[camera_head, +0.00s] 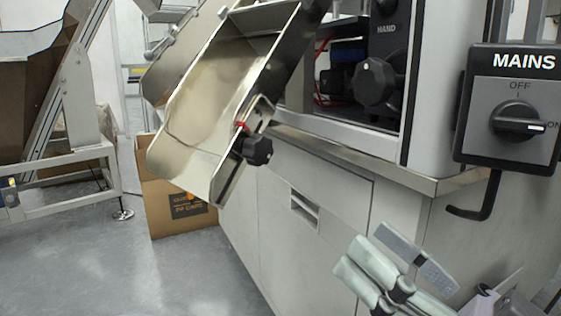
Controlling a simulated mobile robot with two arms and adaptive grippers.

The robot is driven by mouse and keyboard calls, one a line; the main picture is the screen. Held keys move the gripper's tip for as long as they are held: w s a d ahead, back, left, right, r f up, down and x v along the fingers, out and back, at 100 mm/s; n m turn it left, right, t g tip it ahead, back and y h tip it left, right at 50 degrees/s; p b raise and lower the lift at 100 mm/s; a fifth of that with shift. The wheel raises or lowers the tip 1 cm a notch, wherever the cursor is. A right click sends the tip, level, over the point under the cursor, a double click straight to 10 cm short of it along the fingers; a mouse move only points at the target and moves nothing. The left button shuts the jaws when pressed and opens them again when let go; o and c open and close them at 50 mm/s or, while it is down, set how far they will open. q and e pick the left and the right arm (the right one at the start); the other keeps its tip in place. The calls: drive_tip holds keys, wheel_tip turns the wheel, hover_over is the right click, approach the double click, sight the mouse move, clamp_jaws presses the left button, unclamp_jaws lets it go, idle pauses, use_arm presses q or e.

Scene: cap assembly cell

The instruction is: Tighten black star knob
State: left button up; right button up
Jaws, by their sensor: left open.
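The black star knob (256,150) sits on the lower side edge of a tilted metal chute (205,125), near the middle of the head view. A small red part (241,127) shows just beside it at a slot in the chute's bracket. My left gripper (386,262) is at the lower right, open, with pale grey fingers and nothing seen between them. It is apart from the knob, lower and to the right of it in the picture. My right gripper is not in view.
A larger black knob (375,82) is on the machine panel behind. A MAINS switch box (516,110) with a black hook below is at the right. A cardboard box (165,218) stands on the floor.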

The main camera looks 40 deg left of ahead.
sight(264, 154)
use_arm(q)
drive_tip(key=x, duration=1.6)
drive_tip(key=shift+s+r, duration=0.1)
drive_tip(key=shift+s, duration=0.05)
drive_tip(key=shift+c, duration=0.2)
drive_tip(key=c, duration=1.1)
